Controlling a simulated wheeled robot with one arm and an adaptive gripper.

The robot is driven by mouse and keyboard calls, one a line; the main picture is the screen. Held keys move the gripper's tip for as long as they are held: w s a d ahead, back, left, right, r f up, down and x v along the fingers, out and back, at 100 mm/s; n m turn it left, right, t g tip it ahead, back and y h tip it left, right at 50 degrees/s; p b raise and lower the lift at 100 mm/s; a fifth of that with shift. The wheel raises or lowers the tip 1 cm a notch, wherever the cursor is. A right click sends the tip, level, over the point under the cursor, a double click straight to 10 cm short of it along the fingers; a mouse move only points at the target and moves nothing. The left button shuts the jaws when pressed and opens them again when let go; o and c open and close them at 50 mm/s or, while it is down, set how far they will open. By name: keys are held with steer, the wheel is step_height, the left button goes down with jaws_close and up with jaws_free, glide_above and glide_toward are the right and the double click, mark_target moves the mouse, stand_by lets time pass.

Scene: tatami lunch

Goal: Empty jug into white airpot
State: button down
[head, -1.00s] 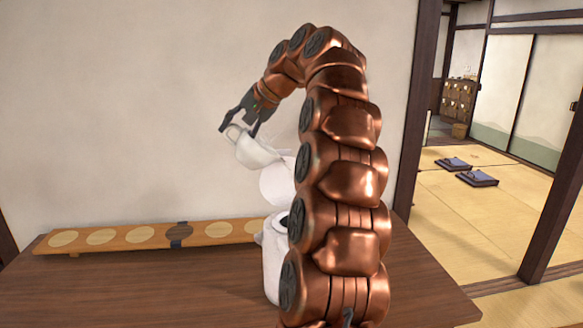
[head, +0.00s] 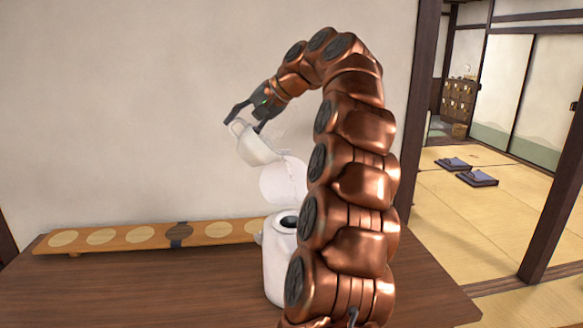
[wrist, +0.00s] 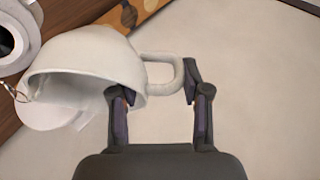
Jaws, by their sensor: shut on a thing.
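The white jug (head: 256,149) is tilted steeply, mouth down to the right, above the white airpot (head: 275,268). My gripper (head: 246,119) is shut on the jug's handle, which shows between the fingers (wrist: 153,92) in the wrist view. The airpot stands upright on the table with its round white lid (head: 281,184) raised and its dark opening (head: 289,221) showing. In the wrist view, a thin clear stream (wrist: 14,92) shows at the jug's lip (wrist: 62,76), near the airpot's opening (wrist: 5,41). My arm hides the airpot's right side. The jug's inside level is hidden.
A long wooden board (head: 120,238) with round inlays lies along the wall behind the airpot. The brown table (head: 150,290) is clear at the front left. The tatami floor (head: 450,220) with dark cushions lies beyond the post at right.

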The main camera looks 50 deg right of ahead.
steer(key=shift+s+d+r+m+t+y, duration=0.15)
steer(key=shift+s+d+r+t+y, duration=0.2)
steer(key=shift+d+r+t+y, duration=0.15)
steer(key=shift+s+d+r+m+t+y, duration=0.15)
steer(key=shift+s+d+r+t+y, duration=0.15)
steer(key=shift+d+r+y, duration=0.2)
stand_by(0.8)
steer(key=shift+s+d+r, duration=0.1)
steer(key=shift+s+r, duration=0.05)
steer(key=shift+s+d+r+t+y, duration=0.4)
steer(key=shift+s+d+r+t, duration=0.05)
steer(key=shift+d+t, duration=0.2)
steer(key=s+d+r+m+t+y+p, duration=0.1)
steer(key=s+d+m+t+y+p, duration=0.1)
steer(key=s+d+t+p, duration=0.15)
steer(key=w+a+f+n+g+h+b, duration=0.1)
steer(key=w+a+f+n+g+h, duration=0.3)
steer(key=w+a+f+g+h, duration=0.8)
steer(key=shift+w+a+f+n, duration=0.4)
steer(key=shift+a+f, duration=1.15)
steer(key=shift+a, duration=0.6)
